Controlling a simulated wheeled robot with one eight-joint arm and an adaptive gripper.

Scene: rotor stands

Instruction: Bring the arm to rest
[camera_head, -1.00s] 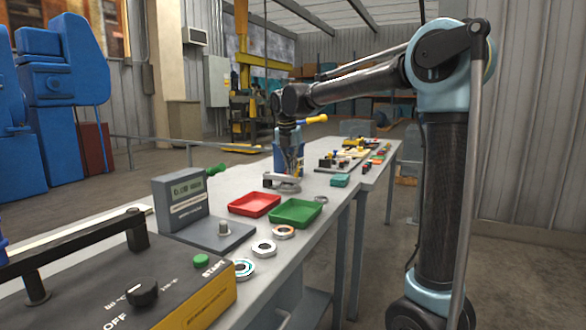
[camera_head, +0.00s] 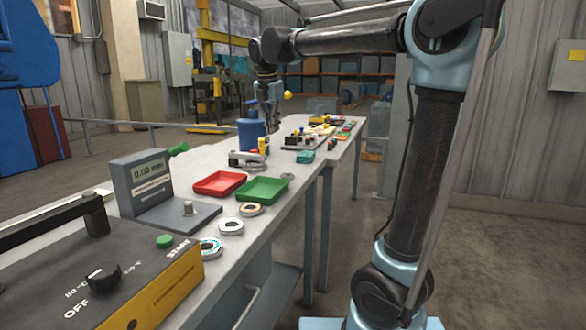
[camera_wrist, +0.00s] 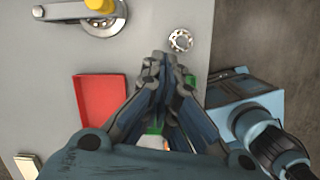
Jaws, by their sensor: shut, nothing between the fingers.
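My arm reaches out over the workbench (camera_head: 222,165) from its dark column at the right, with the forearm roughly level. My gripper (camera_head: 273,130) hangs down at the arm's end, in front of a blue machine in the head view. In the wrist view my gripper (camera_wrist: 157,60) has its fingers together with nothing between them. It is above the bench, apart from the things on it. Below it the red tray (camera_wrist: 98,105) lies to the left, and the green tray (camera_wrist: 191,79) is mostly hidden behind the fingers.
The bench also bears a grey gauge (camera_head: 142,182), a control box (camera_head: 110,270) with a black handle, a green tray (camera_head: 262,190), a red tray (camera_head: 220,182), several rings and a blue press (camera_head: 250,132). A metal ring (camera_wrist: 180,40) lies near the bench edge. Open floor lies right of the bench.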

